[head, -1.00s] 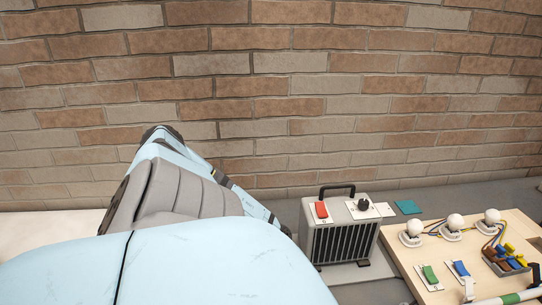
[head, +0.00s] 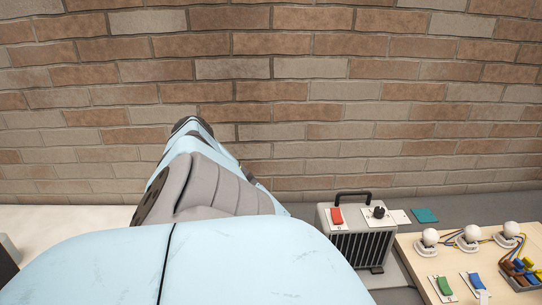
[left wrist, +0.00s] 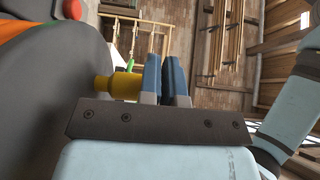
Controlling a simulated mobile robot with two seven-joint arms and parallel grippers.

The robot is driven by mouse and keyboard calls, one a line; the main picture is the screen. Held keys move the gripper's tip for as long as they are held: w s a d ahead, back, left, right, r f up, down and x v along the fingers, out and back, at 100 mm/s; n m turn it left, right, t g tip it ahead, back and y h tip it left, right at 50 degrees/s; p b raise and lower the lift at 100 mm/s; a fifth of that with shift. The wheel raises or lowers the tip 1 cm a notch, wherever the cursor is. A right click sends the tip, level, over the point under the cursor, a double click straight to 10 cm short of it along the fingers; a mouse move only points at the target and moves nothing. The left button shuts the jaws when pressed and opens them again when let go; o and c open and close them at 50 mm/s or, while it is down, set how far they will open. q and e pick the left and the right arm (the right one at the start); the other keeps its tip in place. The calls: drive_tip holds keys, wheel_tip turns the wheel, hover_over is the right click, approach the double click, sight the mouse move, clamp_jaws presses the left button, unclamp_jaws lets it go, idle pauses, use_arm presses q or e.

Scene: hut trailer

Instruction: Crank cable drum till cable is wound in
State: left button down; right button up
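In the left wrist view, my left gripper (left wrist: 164,80) has two blue fingers close together with a narrow gap between them. A yellow cylindrical knob (left wrist: 116,86) lies just left of the fingers and reaches to the left one; I cannot tell whether they touch. A large dark grey rounded body with an orange part (left wrist: 40,28) fills the left side; it may be the cable drum, but I cannot tell. No cable shows clearly. In the head view, my light blue arm covers the lower middle and the left gripper is hidden. My right gripper is in neither view.
In the head view, a grey box with a black handle and red switch (head: 337,216) stands right of my arm. A wooden board (head: 415,262) with bulbs and coloured switches lies farther right. A teal square (head: 425,215) lies behind it. A brick wall (head: 300,110) closes the back.

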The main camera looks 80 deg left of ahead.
use_arm(q)
wheel_tip(320, 180, up, 19)
drive_tip(key=p, duration=0.4)
drive_tip(key=shift+f, duration=0.15)
